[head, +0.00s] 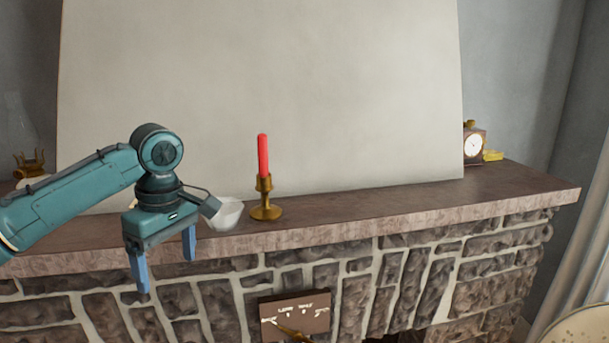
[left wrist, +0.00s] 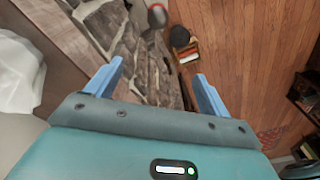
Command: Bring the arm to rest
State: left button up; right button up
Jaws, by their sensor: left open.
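My left gripper (head: 164,264) is at the left of the head view, in front of the mantel's front edge, with its fingers pointing down. Its two blue fingers are wide apart with nothing between them. They also show apart in the left wrist view (left wrist: 158,88). My left arm reaches in from the left edge. A white bowl-like vessel (head: 228,213) stands on the mantel just right of the gripper, partly hidden by it. A white object (left wrist: 18,78) also shows at the left of the wrist view. My right gripper is not in view.
The mantel shelf (head: 370,200) runs across above a stone fireplace (head: 410,285). A red candle (head: 263,156) in a brass holder (head: 265,205) stands right of the bowl. A clock (head: 474,146) is at the far right. The shelf between candle and clock is clear.

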pick_arm(q)
jog(key=s+d+f+m+t+h, duration=0.1)
jog(key=s+d+f+m, duration=0.35)
jog(key=f, duration=0.25)
jog(key=s+d+f+m+h, duration=0.2)
jog(key=s+d+f+m, duration=0.25)
jog(key=f, duration=0.25)
jog(key=s+d+f+m+t+h, duration=0.1)
jog(key=s+d+f+m, duration=0.3)
jog(key=d+f, duration=0.25)
jog(key=s+a+f+m+t+y, duration=0.1)
jog(key=s+a+f+y, duration=0.15)
jog(key=s+a, duration=0.5)
jog(key=s+a+f+m+t+y, duration=0.1)
jog(key=s+a+f, duration=0.3)
jog(key=s+a, duration=0.35)
jog(key=w+d+f+t+h, duration=0.1)
jog(key=w+d+f+t, duration=0.1)
jog(key=f, duration=0.3)
jog(key=w+d+f+m+t+h, duration=0.1)
jog(key=w+d+f+t+h, duration=0.1)
jog(key=w+d+f+t, duration=0.1)
notch_tip(320, 180, down, 2)
jog(key=shift+w+d+f+t, duration=0.3)
jog(key=shift+d+t, duration=0.1)
jog(key=shift+d, duration=0.35)
